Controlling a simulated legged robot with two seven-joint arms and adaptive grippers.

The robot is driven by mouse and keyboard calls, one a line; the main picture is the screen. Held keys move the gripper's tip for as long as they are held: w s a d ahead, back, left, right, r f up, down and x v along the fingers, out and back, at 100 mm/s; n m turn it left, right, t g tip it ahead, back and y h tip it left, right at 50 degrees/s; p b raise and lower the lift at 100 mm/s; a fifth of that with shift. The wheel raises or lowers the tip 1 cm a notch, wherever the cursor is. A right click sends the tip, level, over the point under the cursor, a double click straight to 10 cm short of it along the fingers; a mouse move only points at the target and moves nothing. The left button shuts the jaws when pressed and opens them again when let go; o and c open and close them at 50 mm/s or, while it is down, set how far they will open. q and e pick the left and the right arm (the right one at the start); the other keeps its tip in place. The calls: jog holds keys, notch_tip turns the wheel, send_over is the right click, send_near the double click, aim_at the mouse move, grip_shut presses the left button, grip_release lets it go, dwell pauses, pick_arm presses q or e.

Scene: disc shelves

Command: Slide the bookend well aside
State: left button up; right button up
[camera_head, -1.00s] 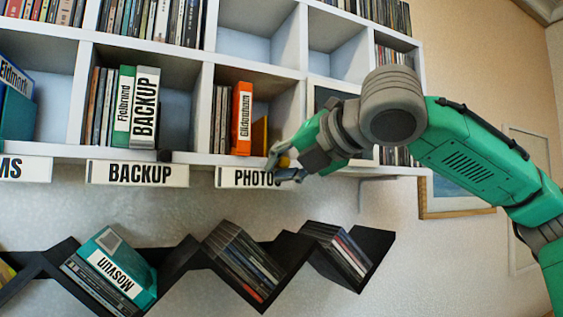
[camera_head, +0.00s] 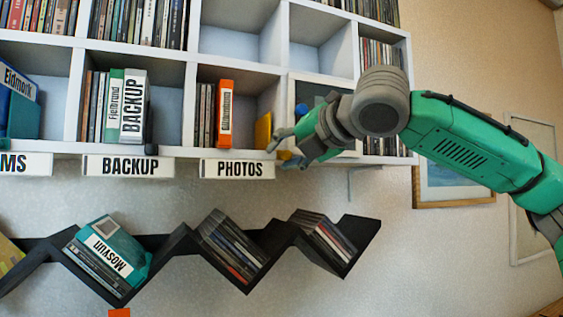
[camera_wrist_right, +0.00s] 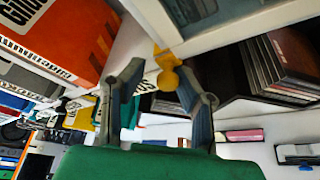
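The yellow bookend (camera_head: 264,131) stands at the right side of the PHOTOS compartment, close to the white divider. A clear gap lies between it and the orange box (camera_head: 225,115). In the right wrist view the bookend's round yellow knob (camera_wrist_right: 168,79) shows between my fingers. My right gripper (camera_head: 280,146) is at the front edge of that compartment, over the knob. Its fingers (camera_wrist_right: 165,82) are apart, one on each side of the knob; whether either touches it I cannot tell. My left gripper is not in view.
The white divider (camera_wrist_right: 152,22) is close beside the bookend. Discs stand left of the orange box. A framed panel (camera_head: 318,95) fills the compartment to the right, behind my arm. A black zigzag shelf (camera_head: 357,238) with discs hangs below. The PHOTOS label (camera_head: 238,169) hangs under the shelf edge.

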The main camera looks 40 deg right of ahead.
jog(key=shift+d+r, duration=0.1)
jog(key=shift+d, duration=0.15)
jog(key=shift+s+d, duration=0.2)
jog(key=shift+s, duration=0.25)
jog(key=v, duration=1.1)
jog(key=shift+a+r, duration=0.15)
jog(key=shift+a, duration=0.1)
